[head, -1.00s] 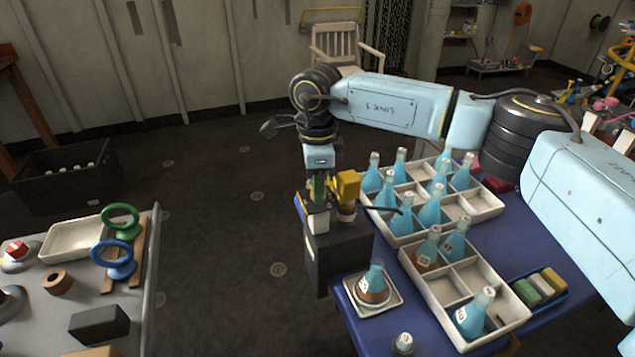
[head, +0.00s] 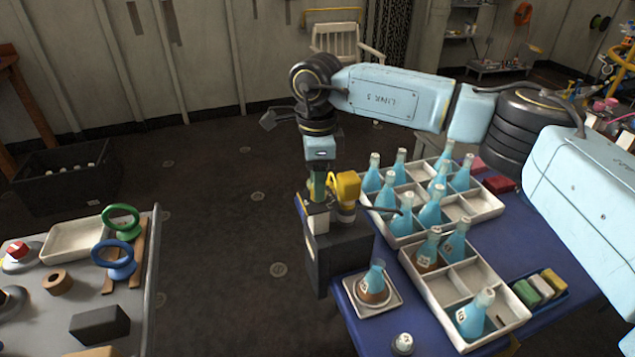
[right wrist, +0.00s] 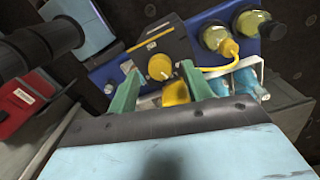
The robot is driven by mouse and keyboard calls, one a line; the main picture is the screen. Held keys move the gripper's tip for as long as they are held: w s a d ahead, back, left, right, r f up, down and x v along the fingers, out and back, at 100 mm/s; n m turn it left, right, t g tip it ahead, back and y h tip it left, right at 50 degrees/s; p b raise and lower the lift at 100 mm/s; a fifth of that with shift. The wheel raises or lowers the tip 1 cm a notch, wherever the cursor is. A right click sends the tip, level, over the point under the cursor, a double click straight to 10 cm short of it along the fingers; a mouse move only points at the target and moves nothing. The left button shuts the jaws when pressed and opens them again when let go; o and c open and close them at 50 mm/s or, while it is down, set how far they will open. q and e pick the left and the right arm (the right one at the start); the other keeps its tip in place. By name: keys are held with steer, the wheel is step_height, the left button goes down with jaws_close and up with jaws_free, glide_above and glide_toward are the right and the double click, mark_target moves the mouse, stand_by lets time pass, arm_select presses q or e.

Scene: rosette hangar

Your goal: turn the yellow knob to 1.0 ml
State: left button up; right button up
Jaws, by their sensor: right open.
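The yellow knob (right wrist: 160,66) shows in the right wrist view on the face of a dark box-shaped unit (right wrist: 168,42) with a yellow stripe. My right gripper (right wrist: 158,72) is open, with its green fingers on either side of the knob; I cannot tell whether they touch it. In the head view my right gripper (head: 318,194) points down at the top of the dark unit (head: 338,255), beside a larger yellow part (head: 346,186). The knob itself is hard to make out there. No scale or ml mark is readable. My left gripper is not in view.
White divided trays (head: 480,209) with blue bottles stand on the blue table (head: 523,238), right of the unit. A bottle stands on a small white dish (head: 391,303) in front. A grey table (head: 140,300) with rings is at left, with open floor between.

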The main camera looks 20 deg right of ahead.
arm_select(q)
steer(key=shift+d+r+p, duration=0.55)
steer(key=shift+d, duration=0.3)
arm_select(e)
step_height(320, 180, up, 12)
steer(key=shift+f, duration=0.15)
steer(key=shift+w, duration=0.1)
